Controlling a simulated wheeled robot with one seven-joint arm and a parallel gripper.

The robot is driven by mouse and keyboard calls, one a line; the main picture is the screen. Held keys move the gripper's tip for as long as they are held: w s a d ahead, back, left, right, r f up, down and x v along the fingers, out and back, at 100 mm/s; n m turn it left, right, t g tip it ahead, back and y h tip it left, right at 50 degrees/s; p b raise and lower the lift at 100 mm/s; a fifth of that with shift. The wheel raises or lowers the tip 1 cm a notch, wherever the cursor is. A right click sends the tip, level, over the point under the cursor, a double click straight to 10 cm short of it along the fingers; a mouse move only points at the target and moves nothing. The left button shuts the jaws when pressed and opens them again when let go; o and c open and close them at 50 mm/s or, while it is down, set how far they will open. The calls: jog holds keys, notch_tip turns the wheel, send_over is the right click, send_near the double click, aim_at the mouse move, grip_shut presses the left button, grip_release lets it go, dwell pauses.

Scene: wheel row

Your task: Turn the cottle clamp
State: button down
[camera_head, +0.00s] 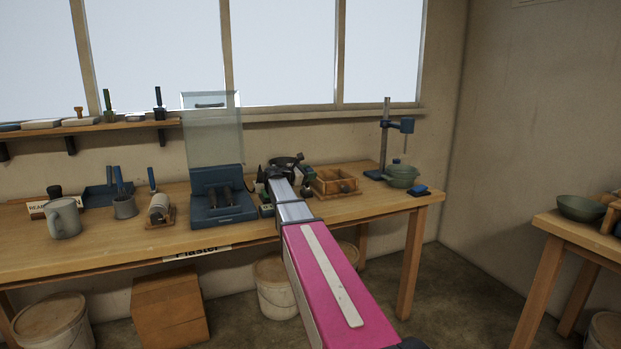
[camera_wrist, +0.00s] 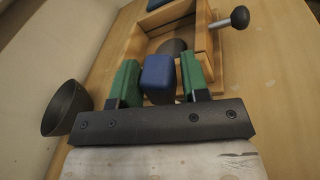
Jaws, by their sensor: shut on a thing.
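The cottle is an open wooden frame (camera_head: 335,181) on the bench, right of my gripper; it also fills the upper middle of the wrist view (camera_wrist: 212,66). A metal screw with a dark knob (camera_wrist: 240,17) sticks out from its right side there. My gripper (camera_wrist: 158,82) has green fingers shut on a blue handle-like piece (camera_wrist: 158,78) at the frame's near side. I cannot tell how that piece joins the clamp, as the gripper hides its lower end. In the head view my arm hides much of the gripper.
A dark bowl (camera_wrist: 64,108) stands close to the left of my gripper in the wrist view. A blue stand (camera_head: 385,140) and green bowl (camera_head: 402,177) are right of the cottle. A blue unit with a clear shield (camera_head: 222,205) stands left of my arm.

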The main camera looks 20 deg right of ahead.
jog(key=w+n, duration=0.2)
jog(key=shift+w+r+g, duration=0.3)
jog(key=shift+w+r, duration=0.05)
jog(key=shift+w, duration=0.05)
jog(key=w+n+g, duration=0.1)
jog(key=w+n, duration=0.2)
jog(key=shift+a+f+y, duration=0.1)
jog(key=shift+f+y, duration=0.05)
jog(key=shift+y, duration=0.25)
jog(key=shift+w+a+f+n+g, duration=0.1)
jog(key=shift+w+f+n+g, duration=0.2)
jog(key=shift+w+n, duration=0.45)
jog(key=shift+w+d+f+n+g, duration=0.1)
jog(key=shift+w+f+n+g, duration=0.25)
jog(key=shift+w+n, duration=0.4)
jog(key=shift+w+a+f+n+g, duration=0.15)
jog(key=shift+w+f+n, duration=0.35)
jog(key=shift+n, duration=0.4)
jog(key=shift+w, duration=0.1)
jog(key=c, duration=0.6)
grip_release()
jog(key=shift+y, duration=0.3)
jog(key=shift+r, duration=0.1)
